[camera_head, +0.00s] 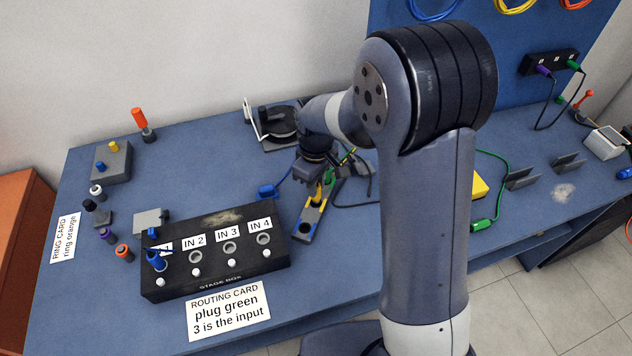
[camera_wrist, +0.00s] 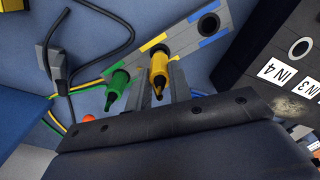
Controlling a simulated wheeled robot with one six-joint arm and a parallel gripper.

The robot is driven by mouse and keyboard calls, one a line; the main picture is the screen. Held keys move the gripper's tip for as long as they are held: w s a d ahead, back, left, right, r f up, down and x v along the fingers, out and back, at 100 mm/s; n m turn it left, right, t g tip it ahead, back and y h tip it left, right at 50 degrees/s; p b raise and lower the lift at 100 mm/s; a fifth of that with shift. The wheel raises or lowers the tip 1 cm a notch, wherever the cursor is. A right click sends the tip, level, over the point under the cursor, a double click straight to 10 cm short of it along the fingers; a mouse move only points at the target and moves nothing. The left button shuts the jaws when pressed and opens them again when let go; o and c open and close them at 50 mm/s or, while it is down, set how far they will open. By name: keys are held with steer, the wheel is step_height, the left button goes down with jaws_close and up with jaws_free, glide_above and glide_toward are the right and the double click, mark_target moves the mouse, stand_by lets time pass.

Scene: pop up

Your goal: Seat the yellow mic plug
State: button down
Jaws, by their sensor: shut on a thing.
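The yellow mic plug (camera_wrist: 160,70) stands in a grey holder strip (camera_wrist: 180,38) with yellow and blue marks. My gripper (camera_wrist: 164,80) is shut on it; in the head view my gripper (camera_head: 318,187) is over the strip (camera_head: 308,222), partly hiding it. A green plug (camera_wrist: 117,86) stands beside the yellow one in the strip, just outside my fingers. The black stage box (camera_head: 215,278) has sockets labelled IN 2, IN 3 and IN 4 that look empty. A blue plug (camera_head: 157,262) is at the leftmost socket, whose label it partly covers.
The routing card (camera_head: 228,311) reads "plug green, 3 is the input". A blue connector (camera_head: 267,191) with a cable lies between box and strip. A black turntable-like device (camera_head: 275,127) is behind. Table space left of the stage box holds small knobs and jacks.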

steer(key=shift+f, duration=0.2)
stand_by(0.3)
steer(key=shift+f+b, duration=0.85)
steer(key=shift+f, duration=0.15)
steer(key=c, duration=1.2)
jaws_free()
step_height(320, 180, up, 11)
steer(key=shift+f, duration=0.1)
steer(key=shift+f, duration=0.1)
